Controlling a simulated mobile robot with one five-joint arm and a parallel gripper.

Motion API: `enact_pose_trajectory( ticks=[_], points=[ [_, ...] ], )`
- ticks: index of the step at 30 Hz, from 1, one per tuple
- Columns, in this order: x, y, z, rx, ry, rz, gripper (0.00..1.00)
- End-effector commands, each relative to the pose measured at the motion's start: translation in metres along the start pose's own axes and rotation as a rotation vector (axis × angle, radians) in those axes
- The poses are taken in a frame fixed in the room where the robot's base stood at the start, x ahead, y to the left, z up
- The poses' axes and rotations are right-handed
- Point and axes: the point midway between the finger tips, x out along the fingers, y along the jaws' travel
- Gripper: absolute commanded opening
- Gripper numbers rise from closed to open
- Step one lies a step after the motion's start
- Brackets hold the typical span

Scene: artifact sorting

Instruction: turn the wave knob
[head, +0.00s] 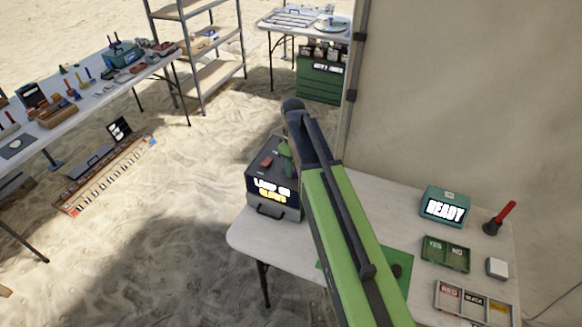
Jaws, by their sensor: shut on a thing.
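A dark box (262,192) with a lit front panel stands at the left end of the near white table. Its panel reads "LAMP ON" with a yellow line below that I cannot read surely. A red part (266,162) shows on its top. A small green shape (285,147) shows beside my arm; I cannot tell whether it is a knob or part of my gripper. My green and black arm reaches up over the box's right side. It hides that part of the box top. I cannot make out my fingertips or the wave knob.
On the near table (330,168) are a teal box (446,194) reading "READY", a red-handled lever (505,212), a green YES/NO tray (445,265), a white block (497,267) and a labelled sorting tray (437,297). A tent wall (460,90) closes the back.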

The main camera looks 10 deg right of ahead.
Motion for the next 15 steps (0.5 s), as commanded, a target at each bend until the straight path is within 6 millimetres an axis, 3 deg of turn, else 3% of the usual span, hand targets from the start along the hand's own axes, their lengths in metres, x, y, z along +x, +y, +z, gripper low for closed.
enact_pose_trajectory(
  ticks=[15],
  points=[
    [0.0000,0.0017,0.0008,-0.183,-0.001,0.003,0.00]
  ],
)
